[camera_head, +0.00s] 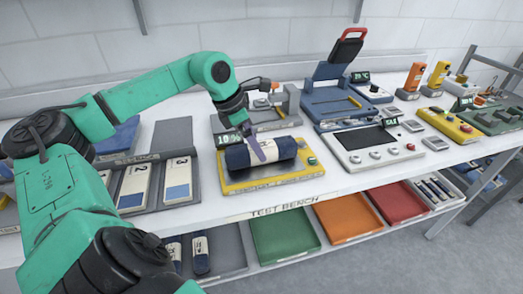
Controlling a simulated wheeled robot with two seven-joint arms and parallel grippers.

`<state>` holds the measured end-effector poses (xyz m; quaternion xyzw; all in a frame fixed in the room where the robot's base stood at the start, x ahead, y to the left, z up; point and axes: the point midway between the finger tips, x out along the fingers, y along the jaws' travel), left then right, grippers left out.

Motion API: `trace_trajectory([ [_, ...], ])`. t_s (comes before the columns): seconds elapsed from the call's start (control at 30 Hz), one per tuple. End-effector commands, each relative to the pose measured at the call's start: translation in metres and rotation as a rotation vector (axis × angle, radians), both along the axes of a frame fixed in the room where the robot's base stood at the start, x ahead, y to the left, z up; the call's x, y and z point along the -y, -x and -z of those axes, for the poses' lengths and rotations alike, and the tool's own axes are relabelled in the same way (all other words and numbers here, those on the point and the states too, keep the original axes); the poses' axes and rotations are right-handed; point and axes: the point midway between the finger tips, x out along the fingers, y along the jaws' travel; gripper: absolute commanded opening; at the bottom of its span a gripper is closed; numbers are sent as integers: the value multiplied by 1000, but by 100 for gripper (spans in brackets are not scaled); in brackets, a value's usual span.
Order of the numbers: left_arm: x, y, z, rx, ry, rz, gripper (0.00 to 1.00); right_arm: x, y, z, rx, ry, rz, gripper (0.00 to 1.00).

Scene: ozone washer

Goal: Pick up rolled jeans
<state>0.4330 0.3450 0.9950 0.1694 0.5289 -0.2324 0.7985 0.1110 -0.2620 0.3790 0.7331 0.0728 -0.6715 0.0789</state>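The rolled jeans, a dark blue roll (286,149) with a pale band around its middle, lie on a yellow bench device (275,182). My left gripper (256,150) reaches down from above, over the middle of the roll. One pale purple finger shows in front of the roll near the band. The other finger is hidden, so I cannot tell whether the gripper is open or touching the roll. My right gripper is not in view.
Other devices stand close by: a grey one (250,122) behind, a white panel (368,158) to the right and a blue lidded one (335,100) further back. Card trays (170,200) lie left. Green (283,232), orange (347,215) and red (397,203) trays sit below.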

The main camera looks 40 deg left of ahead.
Motion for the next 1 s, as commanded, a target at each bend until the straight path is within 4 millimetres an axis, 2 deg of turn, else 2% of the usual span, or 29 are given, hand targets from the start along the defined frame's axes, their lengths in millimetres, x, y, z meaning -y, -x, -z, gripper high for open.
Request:
trace_trajectory([
  [0.07,2,-5,11,-5,4,1,100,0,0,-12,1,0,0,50],
  [0.2,5,-12,31,-1,2,1,100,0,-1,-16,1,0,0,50],
  [0.4,5,-12,34,-1,-1,0,100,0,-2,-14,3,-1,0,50],
  [0.67,5,-12,34,-1,-1,0,1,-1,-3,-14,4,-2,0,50],
  [1.0,5,-13,28,3,1,0,0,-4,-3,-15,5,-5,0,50],
])
